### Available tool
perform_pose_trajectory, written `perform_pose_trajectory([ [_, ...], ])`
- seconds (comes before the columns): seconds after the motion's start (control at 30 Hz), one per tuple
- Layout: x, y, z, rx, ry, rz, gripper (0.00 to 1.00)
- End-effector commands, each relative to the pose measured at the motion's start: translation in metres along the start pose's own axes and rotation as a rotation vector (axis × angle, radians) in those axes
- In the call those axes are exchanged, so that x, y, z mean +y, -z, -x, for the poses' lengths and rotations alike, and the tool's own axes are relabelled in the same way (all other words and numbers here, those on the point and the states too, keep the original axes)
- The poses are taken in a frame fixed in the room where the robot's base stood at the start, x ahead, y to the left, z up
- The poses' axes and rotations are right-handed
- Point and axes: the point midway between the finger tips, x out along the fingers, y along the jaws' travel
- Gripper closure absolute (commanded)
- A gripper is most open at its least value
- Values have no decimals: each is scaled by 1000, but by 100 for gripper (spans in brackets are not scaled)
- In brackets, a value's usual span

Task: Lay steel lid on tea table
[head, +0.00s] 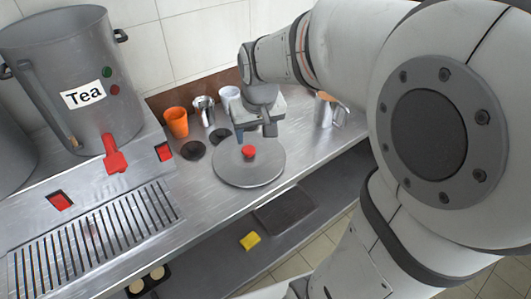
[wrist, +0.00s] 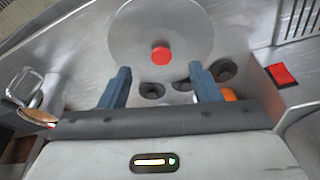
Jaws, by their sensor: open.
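The round steel lid (head: 250,168) with a red knob (head: 248,151) lies flat on the steel table (head: 190,208), right of the tea urn (head: 75,85). My gripper (head: 255,135) is open and empty, just behind and above the lid. In the wrist view the lid (wrist: 160,35) and its red knob (wrist: 161,56) lie beyond my two open blue fingertips (wrist: 163,80). The fingers are apart from the knob on either side of its line.
An orange cup (head: 177,122), a metal cup (head: 204,110) and a white cup (head: 229,97) stand along the back wall. A steel jug (head: 324,110) is to the right. A slotted drain grate (head: 90,240) lies at the front left. A yellow sponge (head: 250,240) is on the lower shelf.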

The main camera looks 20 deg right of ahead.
Motion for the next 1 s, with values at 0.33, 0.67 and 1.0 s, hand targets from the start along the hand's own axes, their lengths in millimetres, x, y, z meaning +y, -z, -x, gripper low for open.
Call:
perform_pose_trajectory([
  [0.33, -3, -119, 25, -29, -6, -15, 43],
  [0.67, 0, -135, 24, -37, -7, -17, 43],
  [1.0, 0, -135, 24, -37, -7, -17, 43],
])
